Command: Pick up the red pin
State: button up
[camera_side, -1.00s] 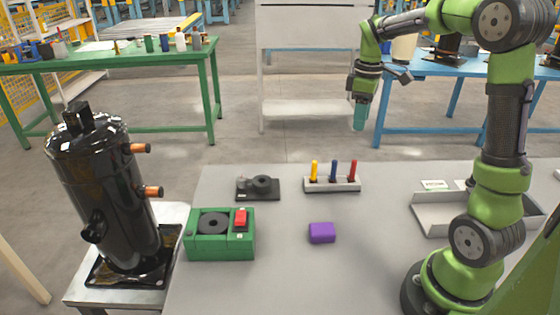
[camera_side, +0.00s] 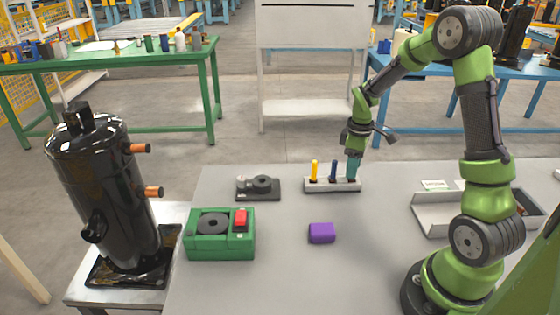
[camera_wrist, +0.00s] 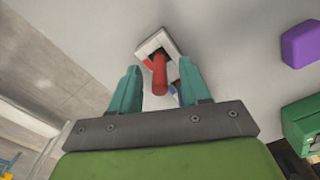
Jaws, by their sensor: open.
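The red pin (camera_wrist: 159,75) stands in the end slot of a pale holder (camera_side: 318,186). In the side view the pin is hidden behind my gripper (camera_side: 353,166). A yellow pin (camera_side: 314,170) and a blue pin (camera_side: 333,171) stand in the same holder, to the left. In the wrist view my gripper (camera_wrist: 156,88) is open, with one teal finger on each side of the red pin. I cannot tell whether either finger touches it.
A purple block (camera_side: 321,233) lies in front of the holder. A green box with a red button (camera_side: 221,234) and a dark fixture (camera_side: 258,188) are to the left. A grey tray (camera_side: 447,215) is at the right. A black compressor (camera_side: 103,195) stands far left.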

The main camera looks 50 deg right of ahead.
jog(key=shift+f, duration=0.55)
grip_shut()
jog(key=shift+r, duration=0.1)
